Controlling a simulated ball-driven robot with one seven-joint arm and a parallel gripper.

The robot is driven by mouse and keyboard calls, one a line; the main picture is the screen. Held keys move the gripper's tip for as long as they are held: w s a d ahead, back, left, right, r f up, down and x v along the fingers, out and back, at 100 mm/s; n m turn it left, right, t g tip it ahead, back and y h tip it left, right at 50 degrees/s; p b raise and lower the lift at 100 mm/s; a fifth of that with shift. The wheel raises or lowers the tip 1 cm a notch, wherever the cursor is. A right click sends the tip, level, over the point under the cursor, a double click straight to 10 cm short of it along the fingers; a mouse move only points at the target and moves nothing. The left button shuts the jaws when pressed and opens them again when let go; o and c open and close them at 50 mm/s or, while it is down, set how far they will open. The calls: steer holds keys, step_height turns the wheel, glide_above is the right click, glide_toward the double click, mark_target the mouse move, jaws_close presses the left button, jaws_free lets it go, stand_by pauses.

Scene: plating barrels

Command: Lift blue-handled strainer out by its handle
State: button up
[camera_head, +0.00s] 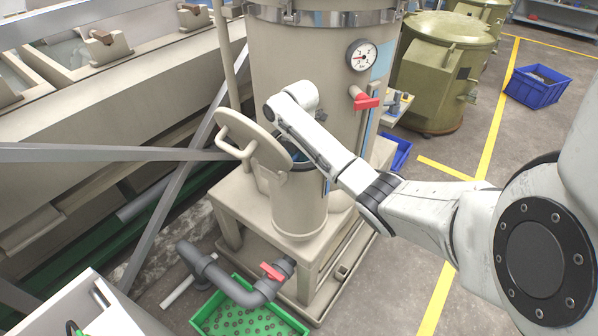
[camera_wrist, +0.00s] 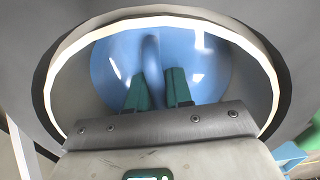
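The blue-handled strainer (camera_wrist: 205,60) sits inside a round beige housing (camera_head: 300,208); its smooth blue surface fills the mouth in the wrist view. Its narrow blue handle (camera_wrist: 151,55) stands up in the middle. My gripper (camera_wrist: 158,88) reaches into the mouth, with one green finger on each side of the handle. The handle runs down between the fingers, with little or no gap; I cannot tell whether they press on it. In the head view my wrist covers the mouth and hides the fingers and most of the strainer.
An open round lid (camera_head: 240,143) with a handle stands left of the mouth. The tall tank (camera_head: 305,60) with a gauge (camera_head: 361,55) and a red valve handle (camera_head: 366,101) rises close behind. A green crate (camera_head: 245,318) and grey pipe (camera_head: 228,284) lie below.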

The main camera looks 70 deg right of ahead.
jaws_close()
steer(key=shift+r, duration=0.1)
